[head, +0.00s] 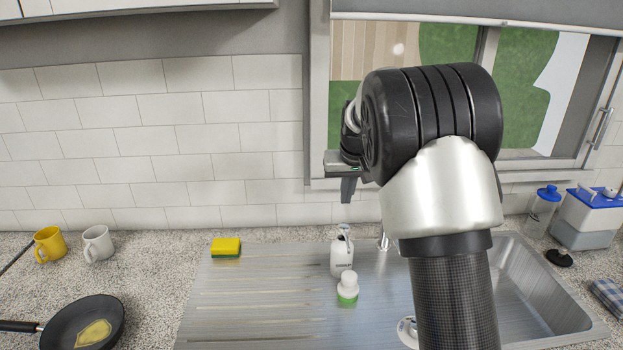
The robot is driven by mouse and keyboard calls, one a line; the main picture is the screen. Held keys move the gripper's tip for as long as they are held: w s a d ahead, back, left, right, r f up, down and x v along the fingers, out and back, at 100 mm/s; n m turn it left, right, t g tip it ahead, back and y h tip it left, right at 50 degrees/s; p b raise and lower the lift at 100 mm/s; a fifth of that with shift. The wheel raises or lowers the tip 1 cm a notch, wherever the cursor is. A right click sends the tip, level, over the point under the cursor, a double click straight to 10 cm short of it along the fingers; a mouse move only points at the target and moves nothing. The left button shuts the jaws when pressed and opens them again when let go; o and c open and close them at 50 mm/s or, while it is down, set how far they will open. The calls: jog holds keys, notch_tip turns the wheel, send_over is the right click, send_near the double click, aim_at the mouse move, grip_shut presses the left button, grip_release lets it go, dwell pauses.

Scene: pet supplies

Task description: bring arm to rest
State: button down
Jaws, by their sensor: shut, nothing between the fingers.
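My arm rises at the right of the head view, in front of the sink and the window. My gripper (347,190) points down beside the arm's black joint, well above the metal drainboard. Its dark fingers look together, with nothing seen between them. The arm hides part of the gripper, the window and the sink.
A steel sink (552,305) with a ribbed drainboard (250,310) lies below. On it are a sponge (226,247), a soap bottle (342,256) and a small green-white bottle (348,288). Mugs (98,243) and a pan (62,330) stand left, a blue-lidded container (588,220) right.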

jog(key=s+r, duration=0.6)
jog(key=s, duration=0.5)
jog(key=s+r, duration=0.6)
jog(key=s, duration=0.5)
jog(key=s+f, duration=0.2)
jog(key=s, duration=0.7)
jog(key=s+f+t, duration=0.1)
jog(key=s, duration=0.8)
jog(key=shift+f, duration=0.4)
